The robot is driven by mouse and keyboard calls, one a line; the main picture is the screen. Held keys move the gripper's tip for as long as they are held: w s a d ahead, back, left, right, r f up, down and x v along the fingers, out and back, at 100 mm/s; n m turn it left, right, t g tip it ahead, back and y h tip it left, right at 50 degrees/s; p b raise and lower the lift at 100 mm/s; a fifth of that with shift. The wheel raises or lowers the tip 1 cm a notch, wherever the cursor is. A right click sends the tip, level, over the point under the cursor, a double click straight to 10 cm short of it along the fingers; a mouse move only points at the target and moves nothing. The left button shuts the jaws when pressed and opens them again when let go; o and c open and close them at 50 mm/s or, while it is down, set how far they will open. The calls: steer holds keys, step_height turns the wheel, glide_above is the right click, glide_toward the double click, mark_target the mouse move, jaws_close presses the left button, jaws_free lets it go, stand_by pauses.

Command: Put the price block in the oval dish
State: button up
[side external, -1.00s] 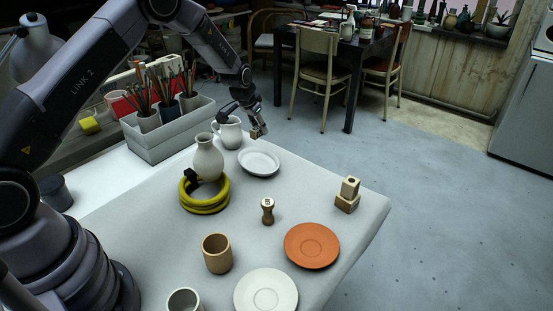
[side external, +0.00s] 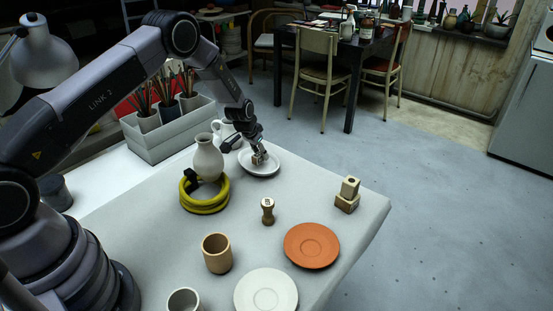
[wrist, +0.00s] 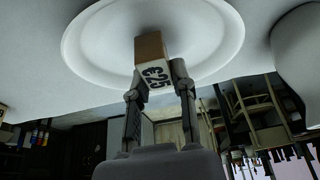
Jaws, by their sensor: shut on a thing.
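The price block (wrist: 152,60) is a small wooden block with a white face marked "£25". My gripper (wrist: 160,80) is shut on it. In the side external view, my gripper (side external: 258,157) holds the block at the white oval dish (side external: 272,170), over its inside. The dish (wrist: 85,40) fills the top of the wrist view, with the block in front of its middle. I cannot tell whether the block touches the dish bottom. The dish is otherwise empty where it shows.
A white vase (side external: 208,160) and a yellow coil (side external: 205,204) stand left of the dish, with a white jug (side external: 222,130) behind. The table right of the dish is clear.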

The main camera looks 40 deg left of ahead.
steer(key=o, duration=0.9)
steer(key=shift+c, duration=0.2)
steer(key=shift+r, duration=3.5)
